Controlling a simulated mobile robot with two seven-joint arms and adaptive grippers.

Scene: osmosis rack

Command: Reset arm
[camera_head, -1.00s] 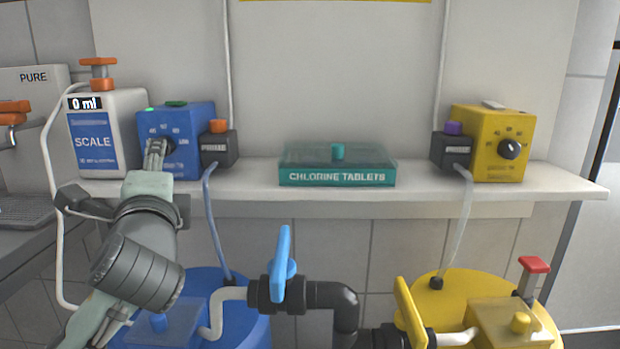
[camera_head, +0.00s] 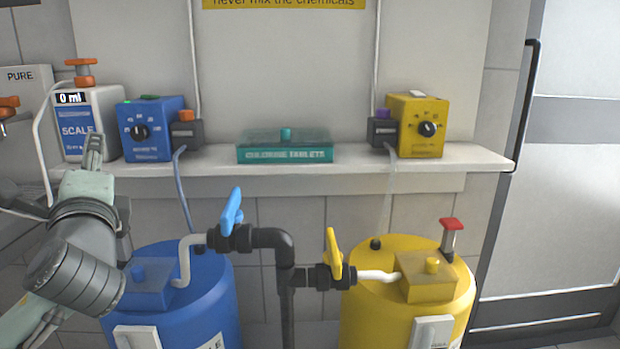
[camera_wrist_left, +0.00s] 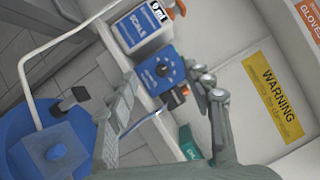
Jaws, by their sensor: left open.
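My left gripper (camera_head: 93,152) is at the left of the head view, in front of the shelf below the scale box, and looks clear of the things there. In the left wrist view its two fingers (camera_wrist_left: 165,98) stand wide apart with nothing between them. Beyond them is the blue dosing box (camera_wrist_left: 160,70) with a dark knob; it also shows on the shelf in the head view (camera_head: 160,148). The white scale box (camera_head: 75,135), reading 0 ml, stands to its left. My right gripper is in neither view.
A shelf (camera_head: 210,160) carries a teal chlorine tablets box (camera_head: 285,149) and a yellow dosing box (camera_head: 418,140). Below stand a blue tank (camera_head: 200,290) and a yellow tank (camera_head: 385,310), joined by dark piping (camera_head: 284,255) with a blue valve handle (camera_head: 232,212) and a yellow one (camera_head: 333,254).

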